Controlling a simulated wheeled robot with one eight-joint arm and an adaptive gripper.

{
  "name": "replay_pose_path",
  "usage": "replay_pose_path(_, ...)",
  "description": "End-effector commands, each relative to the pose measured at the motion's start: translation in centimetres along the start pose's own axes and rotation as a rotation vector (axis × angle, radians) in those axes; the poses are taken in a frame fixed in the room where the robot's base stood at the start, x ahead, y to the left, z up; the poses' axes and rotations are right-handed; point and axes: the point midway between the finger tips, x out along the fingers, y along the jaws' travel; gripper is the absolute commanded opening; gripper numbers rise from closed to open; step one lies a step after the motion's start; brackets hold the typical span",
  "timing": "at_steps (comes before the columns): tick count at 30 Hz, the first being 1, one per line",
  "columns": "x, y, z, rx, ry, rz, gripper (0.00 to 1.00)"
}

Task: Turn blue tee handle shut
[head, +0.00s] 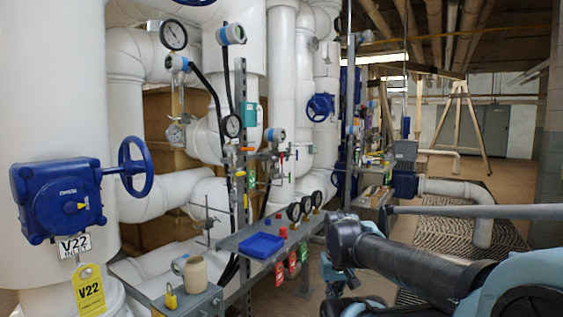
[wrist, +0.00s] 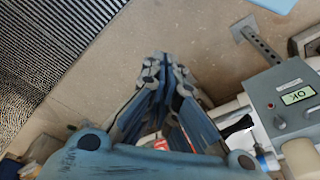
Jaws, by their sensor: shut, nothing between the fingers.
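I cannot pick out a blue tee handle for certain in either view. A smaller blue handwheel (head: 320,107) is on the pipes further back. My gripper (wrist: 167,62) shows in the wrist view with its blue-grey fingers together and empty, over bare floor. I see no contact with any handle. In the head view I cannot make out the gripper; my dark arm is at lower right.
A grey shelf (head: 232,243) carries a blue tray (head: 261,246), small red knobs and gauges; red and green tags hang from its edge. A beige cup (head: 195,273) and yellow padlock (head: 171,297) are nearer. A grey box with an OK display (wrist: 298,96) is right of my gripper.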

Motion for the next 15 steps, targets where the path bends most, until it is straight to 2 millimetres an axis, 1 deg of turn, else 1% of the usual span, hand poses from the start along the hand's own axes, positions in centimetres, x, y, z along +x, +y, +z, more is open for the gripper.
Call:
replay_pose_path(12,0.0,0.0,0.0,0.0,0.0,0.0,0.0)
replay_pose_path(14,-0.66,-0.1,0.53,0.003,0.012,-0.004,0.0)
replay_pose_path(15,-0.89,-0.24,0.36,0.006,0.015,-0.011,0.0)
